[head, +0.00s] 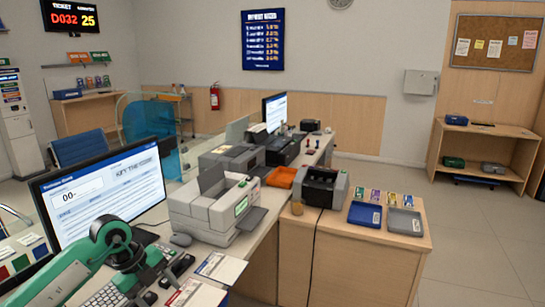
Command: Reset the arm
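My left arm, green with dark joints, comes in from the lower left over the desk. Its dark gripper (167,281) is above the keyboard (106,297), in front of the monitor (105,190). Its two fingers look spread apart, and I see nothing held between them. Whether it touches the keyboard is not clear. My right arm and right gripper are not in view.
Papers (221,267) lie at the desk's front edge. A side counter (355,240) holds a black machine (321,187), a blue tray (365,214) and a grey tray (404,222). Open floor lies at right.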

